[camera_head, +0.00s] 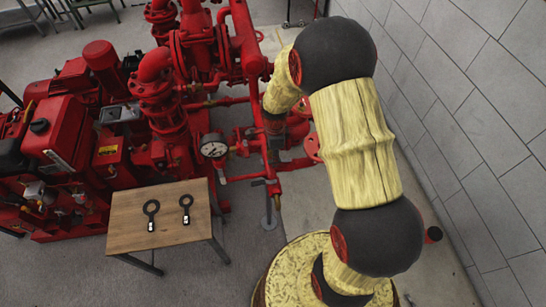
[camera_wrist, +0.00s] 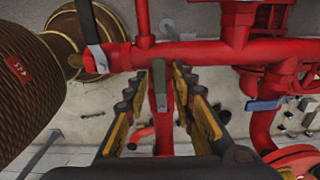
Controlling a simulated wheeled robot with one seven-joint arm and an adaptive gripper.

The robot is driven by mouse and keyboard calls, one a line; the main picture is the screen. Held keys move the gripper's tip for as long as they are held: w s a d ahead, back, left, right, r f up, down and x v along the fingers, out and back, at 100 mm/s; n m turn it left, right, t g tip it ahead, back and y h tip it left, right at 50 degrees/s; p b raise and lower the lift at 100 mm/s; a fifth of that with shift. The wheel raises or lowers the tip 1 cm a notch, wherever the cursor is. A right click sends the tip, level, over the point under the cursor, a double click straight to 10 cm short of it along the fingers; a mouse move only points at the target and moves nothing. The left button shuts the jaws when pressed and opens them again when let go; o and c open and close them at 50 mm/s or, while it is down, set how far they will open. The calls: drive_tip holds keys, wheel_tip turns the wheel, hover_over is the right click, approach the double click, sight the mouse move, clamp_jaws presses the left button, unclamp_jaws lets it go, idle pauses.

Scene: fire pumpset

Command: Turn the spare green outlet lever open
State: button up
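In the wrist view a narrow grey-green lever (camera_wrist: 160,82) hangs down from a horizontal red pipe (camera_wrist: 205,52). My gripper (camera_wrist: 155,85) is open, with one finger on each side of this lever. A gap shows between the lever and each finger; I cannot tell how far it reaches in depth. A blue lever (camera_wrist: 262,105) is on red pipework to the right, and a dark grey handle (camera_wrist: 88,22) is at the upper left. In the head view my gripper (camera_head: 275,128) is small and dark among the red pipes, and the grey-green lever cannot be made out.
The red pumpset (camera_head: 165,90) fills the left and middle of the head view, with a pressure gauge (camera_head: 214,148). A wooden table (camera_head: 125,225) in front holds two dark ring-ended tools. A tiled wall (camera_head: 475,130) is close on the right. Red pipes surround my gripper.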

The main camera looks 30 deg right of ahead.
drive_tip(key=shift+o, duration=0.7)
drive_tip(key=shift+r, duration=0.15)
drive_tip(key=shift+r, duration=0.35)
wheel_tip(320, 180, up, 11)
